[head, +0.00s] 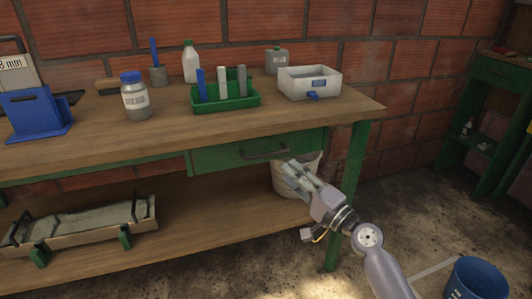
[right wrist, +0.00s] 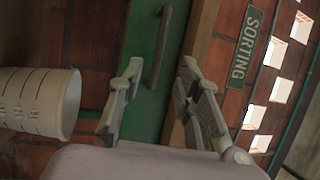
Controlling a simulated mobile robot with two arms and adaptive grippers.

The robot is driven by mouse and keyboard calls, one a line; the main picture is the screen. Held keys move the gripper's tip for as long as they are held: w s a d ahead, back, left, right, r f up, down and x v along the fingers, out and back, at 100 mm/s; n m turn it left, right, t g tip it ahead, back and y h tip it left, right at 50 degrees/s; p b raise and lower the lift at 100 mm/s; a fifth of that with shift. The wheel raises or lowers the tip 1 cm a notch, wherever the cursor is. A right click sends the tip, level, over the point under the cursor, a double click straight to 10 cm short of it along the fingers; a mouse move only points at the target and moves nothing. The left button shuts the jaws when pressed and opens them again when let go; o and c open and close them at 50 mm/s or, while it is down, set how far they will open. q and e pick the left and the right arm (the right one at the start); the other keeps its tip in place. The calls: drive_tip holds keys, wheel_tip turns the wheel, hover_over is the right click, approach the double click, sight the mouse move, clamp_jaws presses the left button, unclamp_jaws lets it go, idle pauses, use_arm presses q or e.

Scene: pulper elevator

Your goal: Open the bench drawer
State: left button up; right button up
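The bench drawer (head: 225,160) has a green front under the wooden bench top and looks closed. Its dark bar handle (head: 265,153) is in the middle of the front. In the right wrist view the green drawer front (right wrist: 140,40) stands on its side, with the handle (right wrist: 158,48) ahead of the fingers. My right gripper (head: 296,174) is just in front of and to the right of the handle. In the right wrist view its two fingers (right wrist: 161,75) are apart and empty, with the handle's lower end lined up between them. My left gripper is out of view.
The bench top (head: 330,112) holds a green tray (head: 225,105), a white box (head: 310,85), a jar (head: 135,98) and bottles. A white bucket (head: 287,180) stands on the lower shelf behind my right gripper. A green bench leg (head: 345,200) is close by. A blue bucket (head: 475,280) stands on the floor.

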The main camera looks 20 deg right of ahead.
sight(267, 156)
drive_tip(key=x, duration=0.4)
drive_tip(key=shift+r, duration=0.15)
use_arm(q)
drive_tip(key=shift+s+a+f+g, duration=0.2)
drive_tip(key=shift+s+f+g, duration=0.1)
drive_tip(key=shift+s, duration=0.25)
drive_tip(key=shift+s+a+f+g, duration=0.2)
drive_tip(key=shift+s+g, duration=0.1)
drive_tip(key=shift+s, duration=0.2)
use_arm(e)
drive_tip(key=x, duration=0.6)
clamp_jaws()
drive_tip(key=shift+f, duration=0.25)
